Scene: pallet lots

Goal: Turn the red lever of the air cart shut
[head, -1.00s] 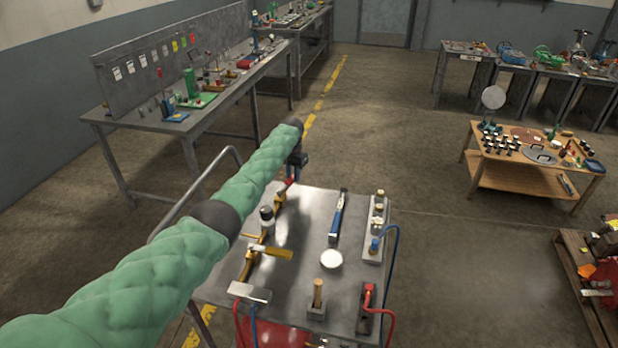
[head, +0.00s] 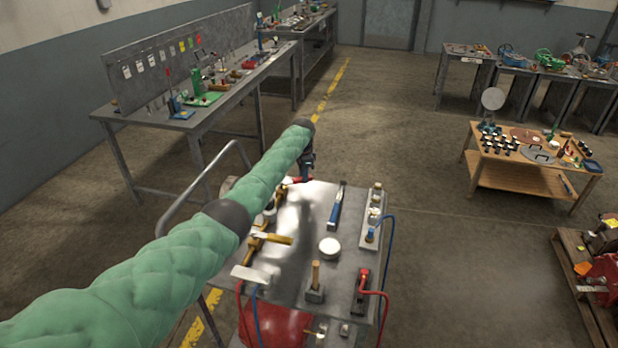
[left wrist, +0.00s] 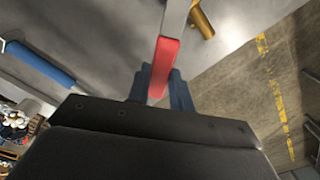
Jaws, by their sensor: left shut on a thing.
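The air cart (head: 300,265) stands in front of me with a grey metal top. Its red lever (head: 303,180) is at the far edge of the top, at the far end of a brass pipe (head: 255,243). My left gripper (head: 307,170) is at the lever and partly hidden by my green-sleeved arm. In the left wrist view, the blue fingers of my left gripper (left wrist: 163,85) are shut on the red lever (left wrist: 165,62). A brass pipe end (left wrist: 202,20) is beside the lever there. My right gripper is not in view.
On the cart top are a blue-handled tool (head: 337,207), a white round lid (head: 329,248), a wooden-handled block (head: 315,283) and blue and red hoses (head: 384,305). A bent rail (head: 195,185) rises at the cart's left.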

